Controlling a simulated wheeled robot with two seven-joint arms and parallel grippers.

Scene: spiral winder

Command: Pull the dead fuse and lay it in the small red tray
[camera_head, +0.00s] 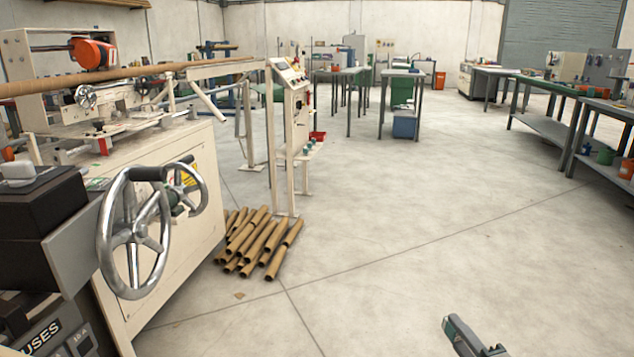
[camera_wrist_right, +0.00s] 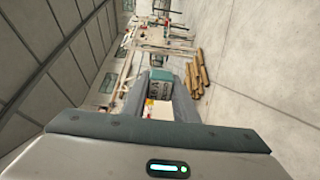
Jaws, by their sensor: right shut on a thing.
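My right gripper (camera_head: 462,332) shows at the bottom right of the head view, above open floor. It is shut on a small block with a teal end, which looks like the fuse (camera_wrist_right: 160,82), held between the fingertips in the right wrist view. A small red tray (camera_head: 317,137) sits at the control stand in the middle distance, apart from the gripper. A dark panel marked "USES" (camera_head: 45,338), its first letter cut off, shows at the lower left; its sockets are mostly out of frame. My left gripper is not in view.
The winder with chrome handwheels (camera_head: 134,232) fills the left side. A pile of cardboard tubes (camera_head: 262,243) lies on the floor by the control stand (camera_head: 290,75). Workbenches (camera_head: 545,122) stand at the right and back. The middle floor is clear.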

